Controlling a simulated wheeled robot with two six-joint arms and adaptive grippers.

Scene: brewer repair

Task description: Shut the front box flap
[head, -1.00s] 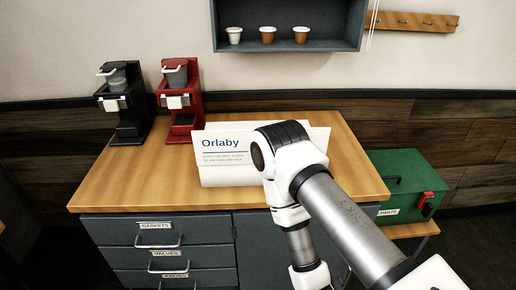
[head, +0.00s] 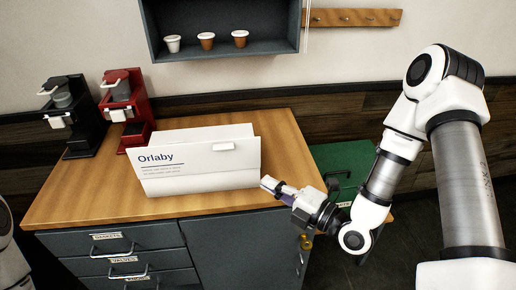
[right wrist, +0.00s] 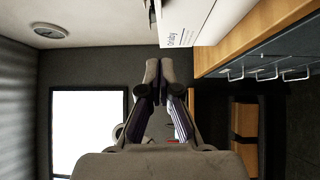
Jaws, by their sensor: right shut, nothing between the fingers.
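The white box (head: 165,162) marked "Orlaby" stands on the wooden counter top. Its tall printed front panel (head: 225,158) stands up with a small white tab near its top right. A crease runs along the panel's lower part; I cannot tell which part is the front flap. The box also shows at the top of the right wrist view (right wrist: 190,20). My right gripper (head: 268,184) is shut and empty, just right of the box's lower right corner and apart from it. Its fingers show in the wrist view (right wrist: 160,68). My left gripper is out of view.
A black brewer (head: 72,120) and a red brewer (head: 127,110) stand left of the box. A grey shelf (head: 270,45) with several cups hangs above. A green parts box (head: 340,165) is behind my right arm. Drawers (head: 125,245) line the counter front.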

